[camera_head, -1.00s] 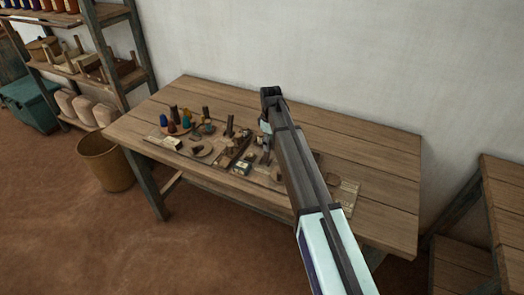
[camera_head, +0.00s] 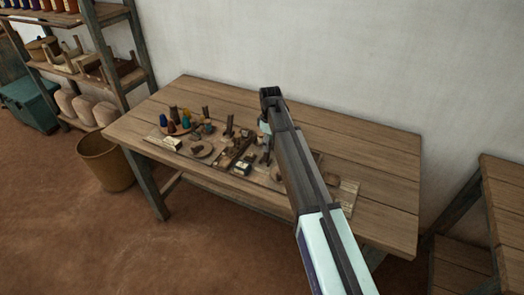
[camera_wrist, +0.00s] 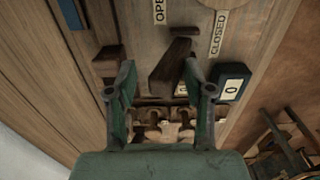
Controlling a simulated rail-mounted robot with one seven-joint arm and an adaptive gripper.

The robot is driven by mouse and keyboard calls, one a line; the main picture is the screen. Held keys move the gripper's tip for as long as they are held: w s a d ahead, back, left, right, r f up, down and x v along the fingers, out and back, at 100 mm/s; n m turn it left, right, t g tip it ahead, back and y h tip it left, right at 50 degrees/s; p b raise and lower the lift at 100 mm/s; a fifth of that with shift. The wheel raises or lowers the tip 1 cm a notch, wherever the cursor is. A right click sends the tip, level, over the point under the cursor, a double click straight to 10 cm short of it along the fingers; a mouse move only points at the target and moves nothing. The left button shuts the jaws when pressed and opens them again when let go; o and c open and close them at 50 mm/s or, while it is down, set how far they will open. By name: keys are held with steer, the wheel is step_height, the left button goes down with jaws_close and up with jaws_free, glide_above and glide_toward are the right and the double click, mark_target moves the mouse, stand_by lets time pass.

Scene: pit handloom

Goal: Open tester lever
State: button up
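The tester lever (camera_wrist: 170,62), a dark wooden bar, shows in the wrist view on a wooden board, below the OPEN label (camera_wrist: 160,11) and the CLOSED label (camera_wrist: 218,32). It stands slanted, its upper end leaning toward the CLOSED label. My gripper (camera_wrist: 160,70) is open, with one green finger on each side of the lever. I cannot tell whether either finger touches it. In the head view my arm hides most of the gripper and the lever, over the middle of the workbench (camera_head: 350,150).
A small counter box (camera_wrist: 232,82) reading 0 sits close to the right finger. A dark block (camera_wrist: 108,62) is near the left finger. In the head view, small bobbins, discs and tools crowd the bench left of my arm. The bench's back right is clear.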

steer(key=shift+r+p, duration=1.5)
steer(key=shift+r, duration=1.7)
